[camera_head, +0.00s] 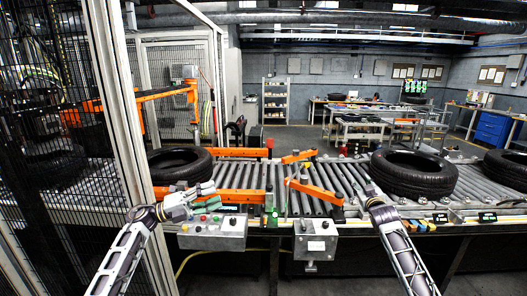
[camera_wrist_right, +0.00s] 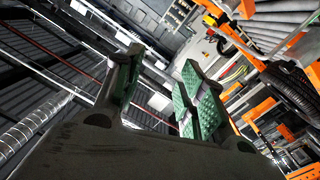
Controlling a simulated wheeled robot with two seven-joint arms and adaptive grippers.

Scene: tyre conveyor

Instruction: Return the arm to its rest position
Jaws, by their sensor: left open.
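My left gripper (camera_head: 208,190) is at the left of the conveyor's front edge, just above a grey control box (camera_head: 228,232) with coloured buttons. It is open, and I see nothing held in it. My right arm rises from the lower right, and its gripper (camera_head: 368,188) is small and seen nearly end-on in front of the rollers, left of a black tyre (camera_head: 413,174). In the right wrist view the right gripper (camera_wrist_right: 160,80) has its green-padded fingers apart with nothing between them. Whether the left gripper touches any button cannot be told.
A roller conveyor (camera_head: 335,178) crosses in front of me with orange guide bars (camera_head: 314,190). Another tyre (camera_head: 180,163) lies at left and one (camera_head: 508,168) at far right. A second control box (camera_head: 316,240) hangs at the middle front. A mesh fence (camera_head: 60,120) stands at left.

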